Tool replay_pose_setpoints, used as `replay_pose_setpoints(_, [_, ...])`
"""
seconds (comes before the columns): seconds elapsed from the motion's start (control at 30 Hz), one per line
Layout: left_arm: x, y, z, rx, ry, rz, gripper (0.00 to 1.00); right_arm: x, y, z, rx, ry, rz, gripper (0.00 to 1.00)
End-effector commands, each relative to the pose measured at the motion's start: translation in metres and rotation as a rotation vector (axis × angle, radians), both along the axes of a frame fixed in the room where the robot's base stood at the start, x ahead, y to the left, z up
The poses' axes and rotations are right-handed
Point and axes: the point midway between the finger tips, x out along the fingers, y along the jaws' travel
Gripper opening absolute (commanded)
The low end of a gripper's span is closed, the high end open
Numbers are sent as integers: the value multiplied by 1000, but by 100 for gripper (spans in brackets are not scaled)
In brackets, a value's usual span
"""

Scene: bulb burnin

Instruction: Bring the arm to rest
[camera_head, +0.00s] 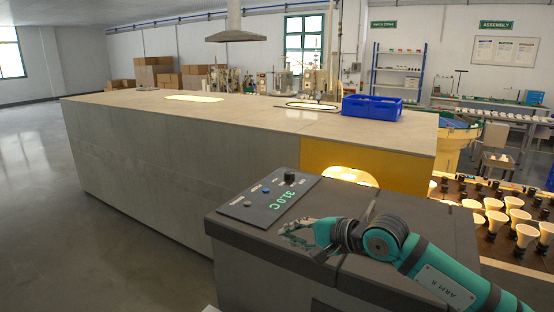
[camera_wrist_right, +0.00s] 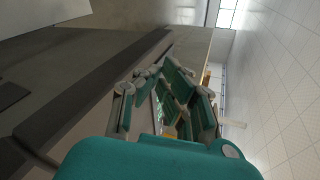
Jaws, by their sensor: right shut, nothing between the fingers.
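My right arm (camera_head: 440,278), teal and grey, comes in from the lower right of the head view and reaches left over the dark grey cabinet. My right gripper (camera_head: 288,232) is shut and empty, above or beside the cabinet top near the control panel; I cannot tell the exact gap. In the right wrist view the gripper's fingers (camera_wrist_right: 165,95) show close up, with nothing held between them. My left gripper is not in view.
At right, several lit bulbs (camera_head: 495,222) stand in a dark rack. Open floor (camera_head: 60,230) lies at left.

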Motion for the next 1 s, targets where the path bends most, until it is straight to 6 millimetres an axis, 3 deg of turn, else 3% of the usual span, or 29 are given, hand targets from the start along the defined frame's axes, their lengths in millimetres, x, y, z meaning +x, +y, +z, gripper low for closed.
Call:
replay_pose_setpoints(0.03, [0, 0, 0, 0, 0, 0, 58, -22, 27, 0, 180, 76, 36, 0])
replay_pose_setpoints(0.1, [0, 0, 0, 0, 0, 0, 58, -50, 54, 16, 472, 202, 66, 0])
replay_pose_setpoints(0.2, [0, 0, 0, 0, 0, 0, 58, -77, 66, 44, 888, 401, 72, 0])
replay_pose_setpoints(0.27, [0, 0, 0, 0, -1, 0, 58, -86, 59, 59, 1135, 529, 57, 0])
replay_pose_setpoints(0.37, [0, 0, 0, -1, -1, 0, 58, -90, 30, 70, 1547, 746, -3, 0])
replay_pose_setpoints(0.47, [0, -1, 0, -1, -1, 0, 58, -86, -14, 59, 1955, 953, -104, 0])
replay_pose_setpoints(0.57, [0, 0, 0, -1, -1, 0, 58, -85, -64, 23, 2358, 1135, -253, 0])
replay_pose_setpoints(0.67, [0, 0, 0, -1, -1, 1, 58, -94, -106, -27, 2715, 1263, -427, 0])
replay_pose_setpoints(0.7, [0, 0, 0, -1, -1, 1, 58, -100, -119, -49, -2800, -1278, 496, 0])
replay_pose_setpoints(0.87, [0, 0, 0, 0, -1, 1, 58, -145, -158, -136, -2355, -954, 606, 0])
replay_pose_setpoints(1.0, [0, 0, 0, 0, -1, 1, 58, -203, -174, -203, -2016, -686, 675, 0])
